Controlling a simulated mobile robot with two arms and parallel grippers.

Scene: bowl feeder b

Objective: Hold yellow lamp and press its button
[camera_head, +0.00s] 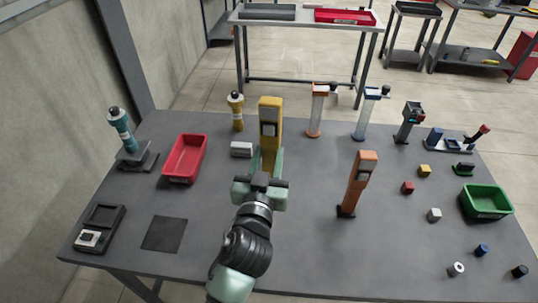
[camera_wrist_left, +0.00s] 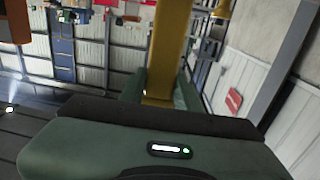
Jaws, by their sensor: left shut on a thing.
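The yellow lamp (camera_head: 270,112) stands upright near the middle of the grey table, with a grey panel on its near face. My left gripper (camera_head: 268,162) is shut on its lower part, with green fingers on both sides. The left wrist view shows the yellow post (camera_wrist_left: 166,50) rising from between the fingers (camera_wrist_left: 160,98). The lamp's foot is hidden behind the gripper, so I cannot tell whether it rests on the table. I cannot make out the button clearly. My right gripper is not in view.
An orange lamp of similar shape (camera_head: 360,180) stands to the right. A grey-white block (camera_head: 241,149), a yellow-black bottle (camera_head: 236,110) and a red bin (camera_head: 185,158) are to the left. A green bin (camera_head: 486,201) and small blocks lie at the right. The front middle of the table is clear.

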